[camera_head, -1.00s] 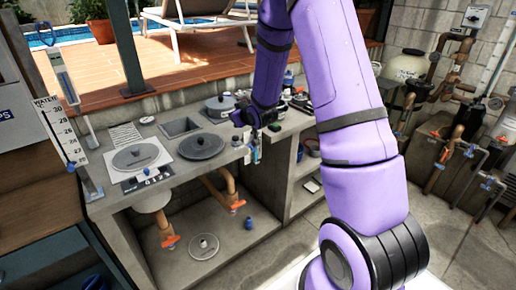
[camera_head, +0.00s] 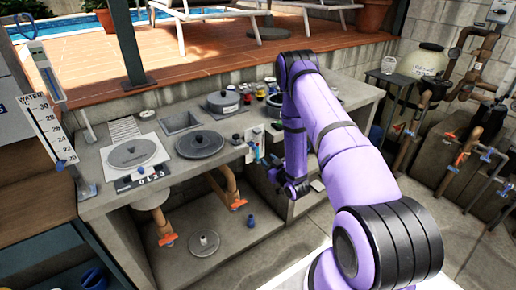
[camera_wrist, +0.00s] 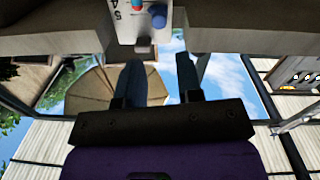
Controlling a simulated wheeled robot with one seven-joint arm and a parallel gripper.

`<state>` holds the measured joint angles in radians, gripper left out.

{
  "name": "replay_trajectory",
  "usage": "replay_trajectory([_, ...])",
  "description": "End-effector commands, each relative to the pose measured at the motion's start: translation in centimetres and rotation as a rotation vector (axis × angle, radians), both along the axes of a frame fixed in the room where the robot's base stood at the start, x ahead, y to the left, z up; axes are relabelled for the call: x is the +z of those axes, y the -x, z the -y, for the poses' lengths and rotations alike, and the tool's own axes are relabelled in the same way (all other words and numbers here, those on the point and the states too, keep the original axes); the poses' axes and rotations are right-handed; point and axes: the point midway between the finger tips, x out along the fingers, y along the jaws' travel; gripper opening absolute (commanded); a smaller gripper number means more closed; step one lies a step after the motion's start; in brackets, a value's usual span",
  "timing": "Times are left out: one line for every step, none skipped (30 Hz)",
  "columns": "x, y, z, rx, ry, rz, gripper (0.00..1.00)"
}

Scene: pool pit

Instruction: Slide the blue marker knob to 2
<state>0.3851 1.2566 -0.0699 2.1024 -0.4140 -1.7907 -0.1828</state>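A white scale panel (camera_head: 255,146) with bluish parts is fixed at the front edge of the concrete counter. In the wrist view the panel (camera_wrist: 128,20) shows the numbers 4 and 5, cut off by the top edge. A blue knob (camera_wrist: 158,14) sits on it beside a red part; the number 2 is out of that view. My gripper (camera_wrist: 160,64) is open and empty, its two dark fingers apart below the panel in the picture, with no visible contact. In the head view my gripper (camera_head: 296,190) hangs in front of the counter, lower than the panel and right of it.
The concrete counter (camera_head: 236,122) holds a grey round lid (camera_head: 199,143), a lidded pot (camera_head: 223,102) and several small bottles. Orange-handled pipes (camera_head: 231,193) stand beneath it. A water gauge (camera_head: 48,128) is at left.

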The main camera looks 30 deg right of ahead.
Motion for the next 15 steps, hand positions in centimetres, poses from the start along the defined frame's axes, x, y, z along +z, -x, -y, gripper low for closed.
replay_trajectory([-0.2,0.1,0.0,0.0,-0.001,0.004,0.33])
replay_trajectory([-0.2,0.0,0.0,0.0,-0.001,0.006,0.33])
replay_trajectory([-0.2,-0.2,0.0,0.0,-0.001,0.008,0.33])
replay_trajectory([-0.2,-0.4,0.0,0.001,-0.001,0.008,0.33])
replay_trajectory([-0.2,-0.7,0.0,0.001,-0.001,0.009,0.33])
replay_trajectory([-0.2,-1.2,0.0,0.001,0.0,0.009,0.33])
replay_trajectory([-0.2,-1.6,0.0,0.001,0.0,0.009,0.33])
replay_trajectory([-0.2,-2.1,0.0,0.001,0.0,0.009,0.33])
replay_trajectory([-0.1,-2.8,0.0,0.0,0.001,0.009,0.33])
replay_trajectory([-0.2,-3.3,0.0,0.001,0.001,0.009,0.33])
replay_trajectory([-0.2,-3.8,0.0,0.001,0.001,0.009,0.33])
replay_trajectory([-0.2,-4.6,0.0,0.002,0.001,0.009,0.33])
replay_trajectory([-0.2,-5.1,0.0,0.002,0.0,0.009,0.33])
replay_trajectory([-0.1,-5.7,0.0,0.001,0.0,0.009,0.33])
replay_trajectory([-0.2,-6.4,0.0,0.001,0.0,0.009,0.33])
